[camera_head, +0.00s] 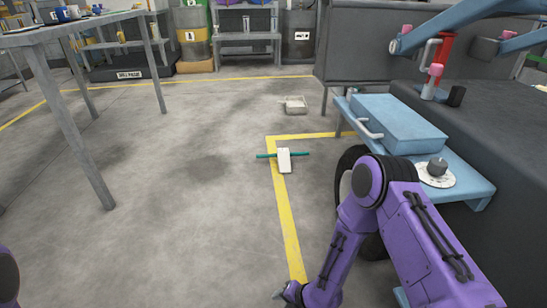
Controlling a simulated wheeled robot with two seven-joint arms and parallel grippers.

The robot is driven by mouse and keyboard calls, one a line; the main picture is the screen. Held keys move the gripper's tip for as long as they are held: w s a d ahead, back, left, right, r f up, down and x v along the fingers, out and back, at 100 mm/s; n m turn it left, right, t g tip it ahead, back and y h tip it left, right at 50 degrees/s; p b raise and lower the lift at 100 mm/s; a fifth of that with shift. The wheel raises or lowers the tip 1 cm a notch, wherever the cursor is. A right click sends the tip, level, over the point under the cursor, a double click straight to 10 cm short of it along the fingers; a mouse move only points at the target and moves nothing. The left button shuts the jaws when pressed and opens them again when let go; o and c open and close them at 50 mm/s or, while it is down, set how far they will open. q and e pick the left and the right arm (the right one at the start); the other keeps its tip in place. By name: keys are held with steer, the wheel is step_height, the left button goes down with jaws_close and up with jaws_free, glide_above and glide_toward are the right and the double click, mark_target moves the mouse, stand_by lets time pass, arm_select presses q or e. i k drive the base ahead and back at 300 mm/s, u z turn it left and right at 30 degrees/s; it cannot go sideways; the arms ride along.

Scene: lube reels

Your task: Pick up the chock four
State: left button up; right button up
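A pale block with a teal bar across it (284,161) lies on the concrete floor, on the yellow line near the corner. It looks like a chock, but I can read no number on it. My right arm reaches down at the lower right, and its gripper (288,292) shows only partly at the bottom edge, well below and apart from the block. Its fingers are too small and cut off to judge. Only a purple piece of my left arm shows at the left edge; its gripper is out of view.
A small grey tray (295,105) lies beyond the block. A grey table (75,27) stands left; the middle floor is clear.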

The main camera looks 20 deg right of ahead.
mark_target(283, 155)
steer(key=i, duration=3.6)
steer(key=z, duration=1.75)
